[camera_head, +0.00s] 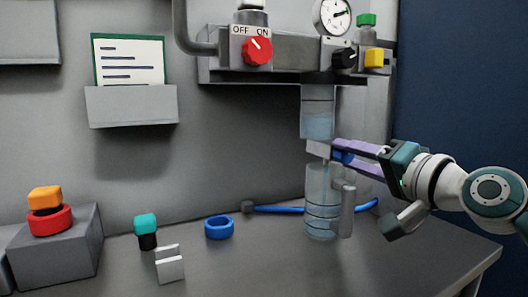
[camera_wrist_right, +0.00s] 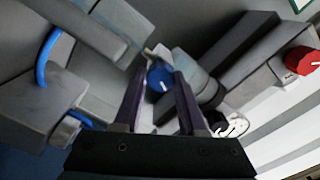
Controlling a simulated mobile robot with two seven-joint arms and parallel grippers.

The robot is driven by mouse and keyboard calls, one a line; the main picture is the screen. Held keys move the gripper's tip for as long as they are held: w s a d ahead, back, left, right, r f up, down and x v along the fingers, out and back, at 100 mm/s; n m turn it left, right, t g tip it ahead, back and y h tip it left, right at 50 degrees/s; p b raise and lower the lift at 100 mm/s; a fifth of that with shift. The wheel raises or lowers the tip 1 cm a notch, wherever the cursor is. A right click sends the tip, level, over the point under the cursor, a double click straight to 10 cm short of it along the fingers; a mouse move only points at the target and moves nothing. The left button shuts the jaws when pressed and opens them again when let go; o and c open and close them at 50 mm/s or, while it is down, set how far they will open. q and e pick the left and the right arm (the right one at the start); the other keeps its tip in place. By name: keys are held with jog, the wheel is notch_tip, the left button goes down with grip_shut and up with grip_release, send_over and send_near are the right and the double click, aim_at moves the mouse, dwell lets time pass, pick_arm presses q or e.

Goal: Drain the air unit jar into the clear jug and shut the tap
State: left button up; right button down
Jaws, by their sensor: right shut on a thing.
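The air unit jar (camera_head: 317,108) is clear, hangs under the grey air unit, and holds pale blue liquid in its lower part. The blue tap knob (camera_head: 344,157) is at the jar's foot and also shows in the wrist view (camera_wrist_right: 159,78). The clear jug (camera_head: 321,205) stands upright on the bench below the tap, its handle to the right. It looks bluish, but I cannot tell its liquid level. My right gripper (camera_head: 347,154) reaches in from the right, its purple fingers shut on the blue tap knob. My left gripper is out of view.
A red OFF/ON knob (camera_head: 257,51), gauge (camera_head: 334,16), black knob (camera_head: 345,58) and yellow block (camera_head: 374,57) sit above. A blue hose (camera_head: 285,209) lies behind the jug. A blue ring (camera_head: 219,228) and teal-capped piece (camera_head: 146,224) stand left. The front bench is clear.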

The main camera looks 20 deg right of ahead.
jog(key=shift+m, duration=1.9)
jog(key=shift+c, duration=2.3)
grip_release()
